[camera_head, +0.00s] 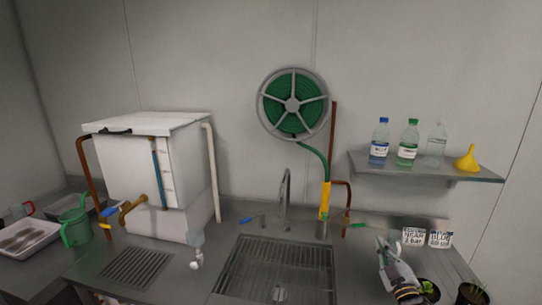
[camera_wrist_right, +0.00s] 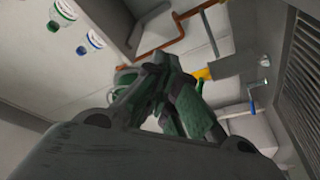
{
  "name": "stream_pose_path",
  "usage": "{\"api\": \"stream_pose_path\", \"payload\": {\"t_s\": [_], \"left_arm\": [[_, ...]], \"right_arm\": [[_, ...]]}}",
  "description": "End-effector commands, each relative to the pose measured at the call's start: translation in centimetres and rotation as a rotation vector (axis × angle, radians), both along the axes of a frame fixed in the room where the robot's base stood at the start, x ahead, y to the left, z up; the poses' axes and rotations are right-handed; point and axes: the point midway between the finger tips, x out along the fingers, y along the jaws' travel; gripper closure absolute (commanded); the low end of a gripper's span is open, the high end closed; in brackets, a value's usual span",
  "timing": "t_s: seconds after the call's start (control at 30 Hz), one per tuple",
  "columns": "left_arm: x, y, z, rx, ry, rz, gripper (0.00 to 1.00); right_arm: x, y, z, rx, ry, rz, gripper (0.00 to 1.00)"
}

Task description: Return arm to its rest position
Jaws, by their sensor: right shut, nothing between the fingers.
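My right gripper (camera_head: 382,243) shows in the head view at the lower right, over the counter to the right of the sink. Its fingers are shut and empty. In the right wrist view the closed fingers (camera_wrist_right: 172,88) fill the middle of the picture. My left arm and left gripper are in neither view.
A sink with a grate (camera_head: 275,268) and faucet (camera_head: 286,190) is left of my right gripper. A shelf (camera_head: 425,169) with bottles (camera_head: 408,143) and a yellow funnel (camera_head: 466,159) hangs above.

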Motion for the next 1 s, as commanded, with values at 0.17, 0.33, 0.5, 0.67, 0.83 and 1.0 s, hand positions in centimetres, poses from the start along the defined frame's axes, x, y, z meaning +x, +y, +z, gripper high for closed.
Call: {"api": "stream_pose_path", "payload": {"t_s": [0.17, 0.33, 0.5, 0.67, 0.83, 1.0], "left_arm": [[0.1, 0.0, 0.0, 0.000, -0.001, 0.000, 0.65], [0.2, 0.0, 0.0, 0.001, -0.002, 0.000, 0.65], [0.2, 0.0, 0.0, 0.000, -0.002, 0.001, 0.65], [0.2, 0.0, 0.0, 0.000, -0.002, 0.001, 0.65], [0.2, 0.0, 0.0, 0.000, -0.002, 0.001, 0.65], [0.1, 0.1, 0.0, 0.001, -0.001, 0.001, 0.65]], "right_arm": [[-0.2, 0.3, -0.7, 0.019, 0.033, -0.006, 1.00], [-0.6, 0.8, -1.6, 0.044, 0.081, -0.014, 1.00], [-1.3, 1.3, -2.9, 0.081, 0.151, -0.029, 1.00], [-2.4, 2.3, -4.8, 0.132, 0.253, -0.049, 1.00], [-4.4, 3.5, -7.3, 0.198, 0.388, -0.077, 1.00], [-6.8, 4.9, -9.6, 0.261, 0.525, -0.106, 1.00]]}}
